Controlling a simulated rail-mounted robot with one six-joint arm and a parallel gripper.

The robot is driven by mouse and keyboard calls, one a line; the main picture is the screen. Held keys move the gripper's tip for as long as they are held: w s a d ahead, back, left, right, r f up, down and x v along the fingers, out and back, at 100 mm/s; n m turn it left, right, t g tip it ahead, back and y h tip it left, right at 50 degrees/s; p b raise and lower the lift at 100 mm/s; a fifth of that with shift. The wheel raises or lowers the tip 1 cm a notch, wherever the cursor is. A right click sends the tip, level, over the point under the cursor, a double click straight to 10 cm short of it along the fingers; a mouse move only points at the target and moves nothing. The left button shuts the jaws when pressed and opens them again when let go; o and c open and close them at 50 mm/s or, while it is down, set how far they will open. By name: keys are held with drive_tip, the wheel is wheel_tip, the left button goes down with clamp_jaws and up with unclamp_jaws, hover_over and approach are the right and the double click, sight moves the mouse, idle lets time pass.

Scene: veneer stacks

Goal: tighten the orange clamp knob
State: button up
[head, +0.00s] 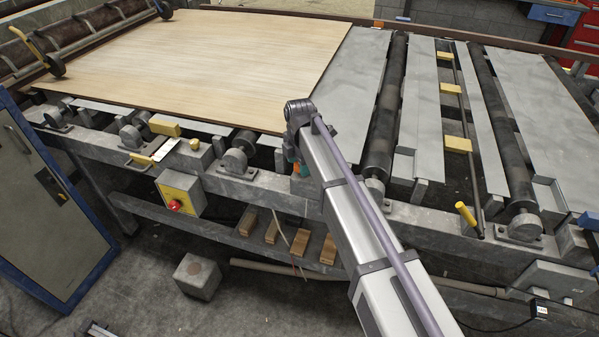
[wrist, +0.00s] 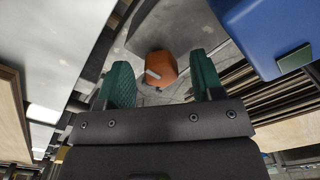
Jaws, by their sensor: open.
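The orange clamp knob (wrist: 163,62) shows in the wrist view, just beyond and between my fingertips. It has a pale strip on its near side and sits by a grey metal surface. My gripper (wrist: 162,78) has two green fingers, spread apart, with nothing held between them. I cannot tell whether either finger reaches alongside the knob; no contact shows. In the head view my arm hides most of the gripper and knob; a bit of orange knob (head: 296,168) shows beside the arm's end, at the table's front beam.
A large veneer sheet (head: 210,55) lies on the roller table at the left. A yellow box with a red button (head: 180,195) hangs on the front beam. A yellow-handled lever (head: 467,216) stands to the right. A blue block (wrist: 265,35) is close right of the knob.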

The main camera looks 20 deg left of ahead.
drive_tip(key=shift+r, duration=0.1)
drive_tip(key=c, duration=0.9)
